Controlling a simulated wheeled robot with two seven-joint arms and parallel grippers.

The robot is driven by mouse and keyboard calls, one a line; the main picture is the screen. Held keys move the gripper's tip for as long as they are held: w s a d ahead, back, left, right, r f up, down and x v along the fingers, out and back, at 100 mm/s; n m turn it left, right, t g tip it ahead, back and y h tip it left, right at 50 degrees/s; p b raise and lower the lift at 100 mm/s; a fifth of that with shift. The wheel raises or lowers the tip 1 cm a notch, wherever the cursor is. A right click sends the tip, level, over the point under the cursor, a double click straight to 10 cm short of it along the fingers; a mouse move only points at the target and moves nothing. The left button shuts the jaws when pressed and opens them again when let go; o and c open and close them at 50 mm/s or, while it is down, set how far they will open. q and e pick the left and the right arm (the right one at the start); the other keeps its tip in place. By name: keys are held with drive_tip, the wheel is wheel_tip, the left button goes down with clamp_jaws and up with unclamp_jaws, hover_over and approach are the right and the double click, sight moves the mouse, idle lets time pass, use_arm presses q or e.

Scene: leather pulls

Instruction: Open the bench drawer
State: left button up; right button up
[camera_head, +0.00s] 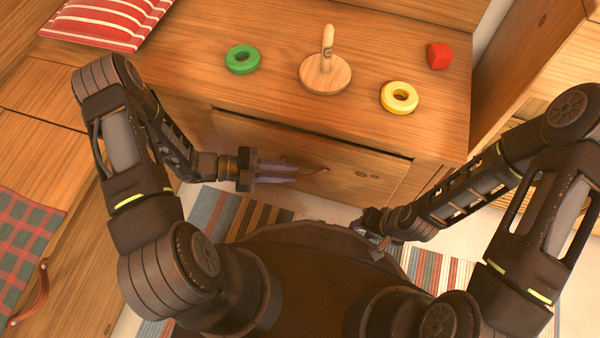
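The bench drawer (352,170) has a wooden front below the bench top. A dark gap runs along its top edge; I cannot tell whether it stands slightly out. Its brown leather pull (314,172) shows as a curved strip at the middle of the front. My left gripper (292,172) is at the pull, fingers pointing right, with the fingertips overlapping the pull's left part. I cannot tell whether the fingers are closed on it. My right gripper (372,222) is low beside my body, right of the drawer's middle, mostly hidden by my own parts.
On the bench top (200,40) are a green ring (242,59), a wooden peg stand (326,75), a yellow ring (399,97), a red cube (439,56) and a striped cushion (110,20). A striped rug (215,212) covers the floor below the drawer.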

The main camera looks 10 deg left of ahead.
sight(300, 173)
use_arm(q)
drive_tip(key=shift+b+x, duration=0.45)
drive_tip(key=shift+x, duration=1.45)
clamp_jaws()
